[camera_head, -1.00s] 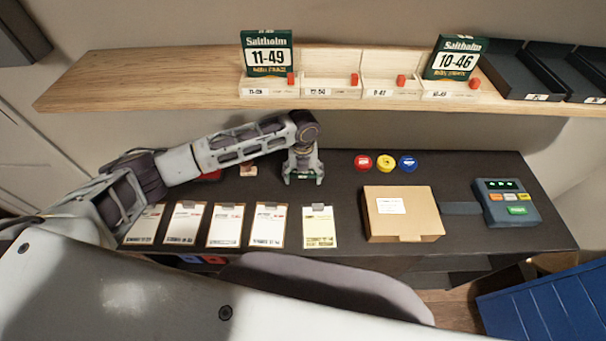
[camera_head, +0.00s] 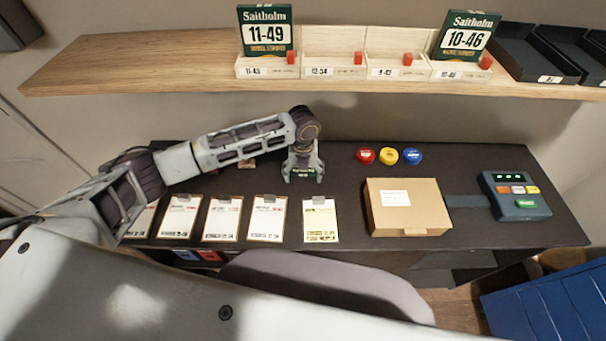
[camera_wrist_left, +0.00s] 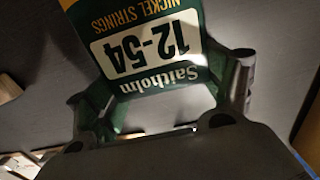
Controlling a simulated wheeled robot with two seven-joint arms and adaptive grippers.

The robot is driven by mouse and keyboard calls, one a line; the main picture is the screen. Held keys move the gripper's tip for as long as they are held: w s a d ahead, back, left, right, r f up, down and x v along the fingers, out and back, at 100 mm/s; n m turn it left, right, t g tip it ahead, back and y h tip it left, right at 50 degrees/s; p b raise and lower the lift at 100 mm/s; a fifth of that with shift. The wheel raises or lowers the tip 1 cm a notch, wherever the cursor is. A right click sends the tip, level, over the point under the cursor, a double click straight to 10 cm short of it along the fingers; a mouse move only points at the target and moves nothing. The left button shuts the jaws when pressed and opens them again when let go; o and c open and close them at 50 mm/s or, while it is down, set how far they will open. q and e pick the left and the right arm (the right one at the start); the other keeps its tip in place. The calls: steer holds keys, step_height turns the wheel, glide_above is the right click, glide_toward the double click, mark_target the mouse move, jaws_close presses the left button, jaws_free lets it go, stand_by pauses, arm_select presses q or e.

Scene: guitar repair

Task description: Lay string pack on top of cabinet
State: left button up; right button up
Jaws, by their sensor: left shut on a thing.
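My left gripper (camera_head: 303,177) is shut on a green string pack (camera_head: 302,171) and holds it over the back part of the dark bench. In the left wrist view the pack (camera_wrist_left: 150,50) shows a white "12-54" label and a yellow band, upside down, between the two fingers. In the head view most of the pack is hidden by the gripper. A blue ridged unit (camera_head: 545,312), perhaps the cabinet, stands on the floor at the lower right, partly cut off. My right gripper is not in view.
The dark bench (camera_head: 345,165) carries several clipped cards, a cardboard box (camera_head: 408,207), a button panel (camera_head: 516,196), and red, yellow and blue round pieces. A wooden shelf (camera_head: 130,65) above holds two string packs in bins. A grey rounded seat (camera_head: 325,285) is in front.

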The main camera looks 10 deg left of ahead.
arm_select(q)
steer(key=shift+s+f, duration=0.25)
steer(key=shift+f, duration=0.2)
steer(key=o, duration=0.7)
steer(key=shift+o, duration=1.1)
steer(key=shift+w+f, duration=0.1)
steer(key=shift+w, duration=0.05)
steer(key=shift+r, duration=0.2)
steer(key=shift+w+r, duration=0.1)
steer(key=shift+r, duration=3.5)
steer(key=shift+r, duration=0.1)
